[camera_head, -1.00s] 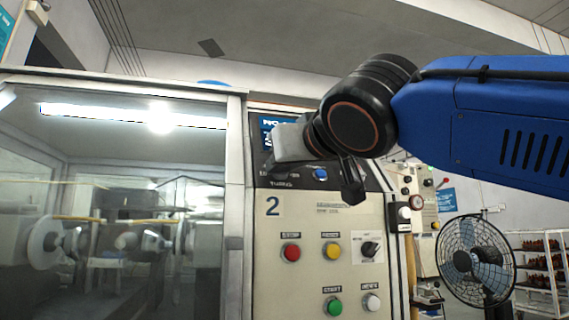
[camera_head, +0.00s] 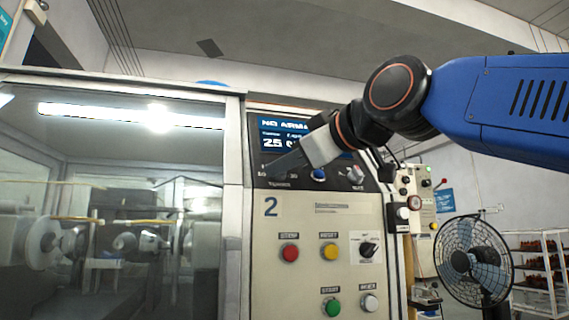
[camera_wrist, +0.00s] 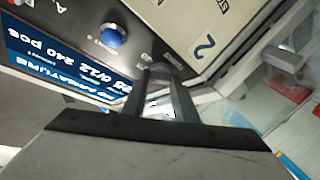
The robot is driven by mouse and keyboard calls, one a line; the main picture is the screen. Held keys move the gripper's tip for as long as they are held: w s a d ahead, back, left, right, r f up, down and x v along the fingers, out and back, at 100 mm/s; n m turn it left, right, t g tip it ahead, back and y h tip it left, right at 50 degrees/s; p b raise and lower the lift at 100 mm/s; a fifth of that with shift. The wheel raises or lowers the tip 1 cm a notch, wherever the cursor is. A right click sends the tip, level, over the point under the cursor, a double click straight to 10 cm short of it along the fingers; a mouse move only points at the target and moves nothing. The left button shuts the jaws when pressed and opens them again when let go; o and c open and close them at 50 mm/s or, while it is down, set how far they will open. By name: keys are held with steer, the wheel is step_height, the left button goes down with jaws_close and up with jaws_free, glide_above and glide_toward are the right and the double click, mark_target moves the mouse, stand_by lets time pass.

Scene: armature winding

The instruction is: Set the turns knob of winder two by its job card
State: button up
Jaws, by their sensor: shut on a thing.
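Winder two's cream control panel (camera_head: 300,228) bears a blue "2". My gripper (camera_head: 272,172) reaches from the upper right down to the dark upper strip, just above the "TURNS" label. It is shut on the turns knob, which its fingers hide in the head view. In the wrist view my fingers (camera_wrist: 160,90) close at the panel beside the scale marks; the knob's pointer cannot be read. The blue screen (camera_head: 275,138) is partly covered by my wrist. It shows "NO ARMATURE" and "25"; the wrist view also shows "0/12" and "240 pcs". I cannot make out a job card.
Below are red (camera_head: 289,253), yellow, green and white buttons and a black selector (camera_head: 368,250). A glass-fronted winding chamber (camera_head: 120,220) stands left, a fan (camera_head: 474,262) right.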

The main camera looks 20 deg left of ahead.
steer(key=n+g, duration=0.2)
steer(key=n, duration=0.1)
steer(key=n+g+h, duration=0.1)
steer(key=n+g, duration=0.1)
steer(key=n, duration=0.2)
steer(key=n+g, duration=0.2)
steer(key=n, duration=0.1)
steer(key=shift+w+r+h, duration=0.2)
steer(key=shift+w+h, duration=0.05)
steer(key=shift+h, duration=0.05)
steer(key=shift+n, duration=0.4)
steer(key=o, duration=1.1)
steer(key=shift+c, duration=0.2)
steer(key=v, duration=1.7)
steer(key=shift+r, duration=0.25)
